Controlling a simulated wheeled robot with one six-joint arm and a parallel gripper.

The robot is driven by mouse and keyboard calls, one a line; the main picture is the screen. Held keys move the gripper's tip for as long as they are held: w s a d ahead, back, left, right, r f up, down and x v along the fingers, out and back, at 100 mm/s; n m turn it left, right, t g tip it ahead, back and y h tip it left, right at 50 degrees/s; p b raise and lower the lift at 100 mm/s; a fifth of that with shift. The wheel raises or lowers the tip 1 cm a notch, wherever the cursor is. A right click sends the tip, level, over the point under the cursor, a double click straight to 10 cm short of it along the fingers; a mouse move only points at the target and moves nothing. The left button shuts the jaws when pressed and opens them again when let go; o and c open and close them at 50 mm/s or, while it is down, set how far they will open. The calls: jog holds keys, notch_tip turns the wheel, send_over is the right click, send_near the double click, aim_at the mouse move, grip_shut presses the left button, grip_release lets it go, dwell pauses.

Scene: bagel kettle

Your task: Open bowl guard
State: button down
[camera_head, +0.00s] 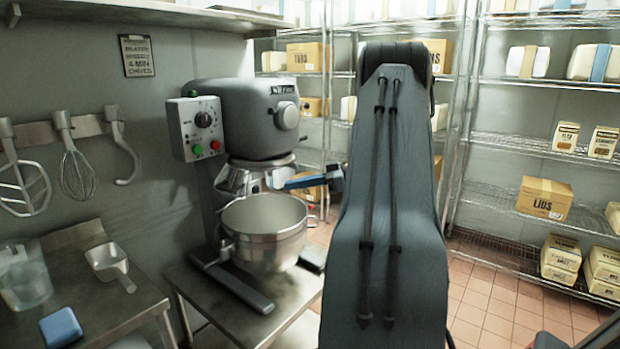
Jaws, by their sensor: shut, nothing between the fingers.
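The grey stand mixer (262,122) stands on a steel table against the left wall. Its steel mixing bowl (268,245) sits below the head. A pale metal guard (238,180) shows under the head, above the bowl rim; its exact position is hard to make out. My gripper (288,184), dark and blue, reaches left from behind my arm to the right side of the guard area. It is shut with nothing in it. Whether it touches the guard cannot be told. My large dark arm covers the middle of the view and hides part of the wrist.
A control box (196,128) with a dial and red and green buttons is on the mixer's left side. A whisk (76,172) and other attachments hang on the wall. A side table (95,305) holds a scoop (108,262). Wire shelves (530,145) with boxes stand at right; the tiled floor before them is clear.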

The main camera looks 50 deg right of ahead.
jog(key=p+x, duration=0.2)
jog(key=x, duration=0.4)
jog(key=shift+w+p, duration=0.2)
jog(key=shift+p, duration=0.1)
jog(key=shift+a, duration=0.15)
